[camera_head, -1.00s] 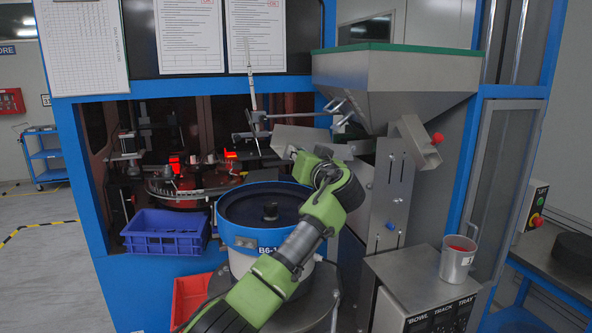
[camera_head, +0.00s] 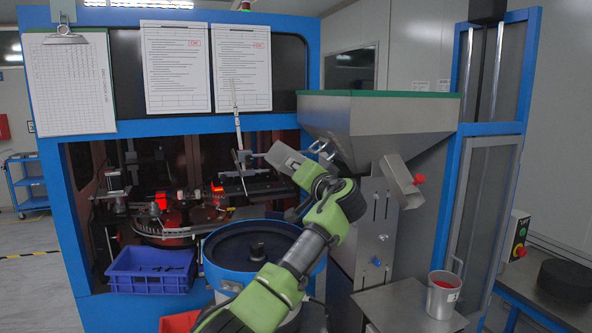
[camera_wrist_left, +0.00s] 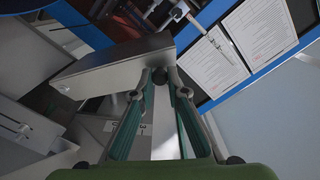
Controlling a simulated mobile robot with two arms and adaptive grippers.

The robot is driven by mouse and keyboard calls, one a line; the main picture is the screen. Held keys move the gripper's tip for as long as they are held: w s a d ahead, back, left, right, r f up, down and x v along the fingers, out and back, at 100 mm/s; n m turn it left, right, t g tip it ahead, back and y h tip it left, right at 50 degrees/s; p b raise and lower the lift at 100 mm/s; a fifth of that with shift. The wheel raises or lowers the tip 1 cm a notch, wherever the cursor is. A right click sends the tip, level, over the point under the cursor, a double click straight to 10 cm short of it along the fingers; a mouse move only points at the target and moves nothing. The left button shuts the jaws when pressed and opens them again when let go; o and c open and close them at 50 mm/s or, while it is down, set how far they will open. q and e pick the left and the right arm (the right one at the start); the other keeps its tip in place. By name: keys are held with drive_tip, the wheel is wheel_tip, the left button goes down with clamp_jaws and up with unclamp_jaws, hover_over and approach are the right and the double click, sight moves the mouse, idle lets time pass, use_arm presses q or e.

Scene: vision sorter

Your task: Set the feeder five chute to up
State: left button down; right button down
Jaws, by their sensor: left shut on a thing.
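A grey metal chute (camera_head: 284,157) shows in the head view above the feeder bowl, left of the hopper, with its left end tilted up. In the left wrist view the chute (camera_wrist_left: 110,72) is a long flat metal piece across the upper left. My left gripper (camera_wrist_left: 161,77) is shut on a dark round knob (camera_wrist_left: 159,75) at the chute's right end. In the head view my green and grey left arm reaches up from the bottom, and its wrist hides the fingers and the knob. My right gripper is not in view.
The blue-rimmed feeder bowl (camera_head: 220,272) stands below the chute. A steel hopper (camera_head: 375,130) with a spout (camera_head: 401,182) and red knob is close right of my wrist. A blue bin (camera_head: 150,283) stands left, a metal cup (camera_head: 442,296) right.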

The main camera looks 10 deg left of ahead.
use_arm(q)
drive_tip(key=shift+r, duration=0.1)
drive_tip(key=c, duration=2)
unclamp_jaws()
drive_tip(key=v, duration=1.2)
